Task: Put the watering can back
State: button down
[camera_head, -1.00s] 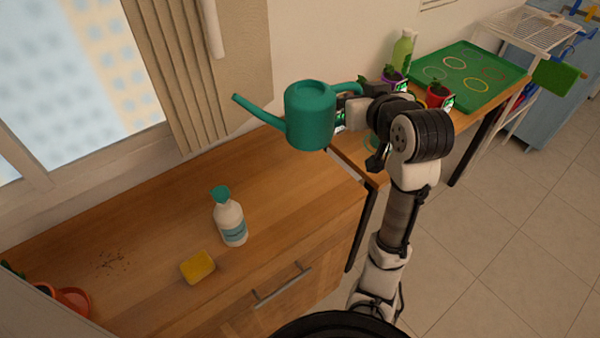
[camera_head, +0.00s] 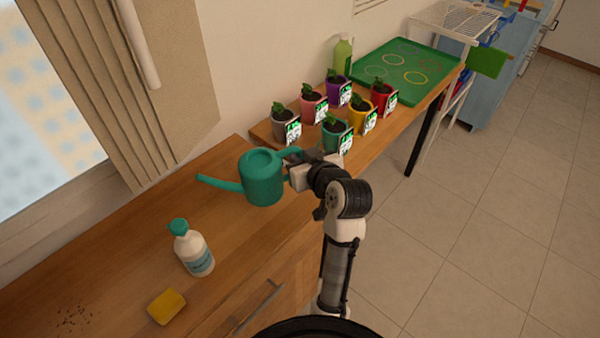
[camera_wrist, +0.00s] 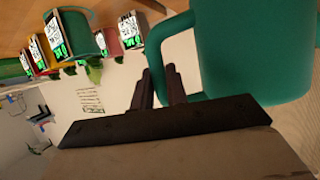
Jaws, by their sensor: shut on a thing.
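The teal watering can (camera_head: 262,178) is held over the wooden counter, with its spout pointing left in the head view. My gripper (camera_head: 292,163) is shut on its handle, on the can's right side. In the wrist view the can's body (camera_wrist: 250,50) fills the upper right, and my dark gripper fingers (camera_wrist: 165,85) are at the handle loop. The can looks roughly upright in the head view. I cannot tell for sure whether its base touches the counter.
Several potted plants (camera_head: 335,137) stand on the farther table, with a green tray (camera_head: 405,70) and a green bottle (camera_head: 343,55) behind. Dark crumbs lie at lower left.

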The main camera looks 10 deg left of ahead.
jog(key=shift+f, duration=2.9)
jog(key=shift+f, duration=0.15)
jog(key=c, duration=1.4)
grip_release()
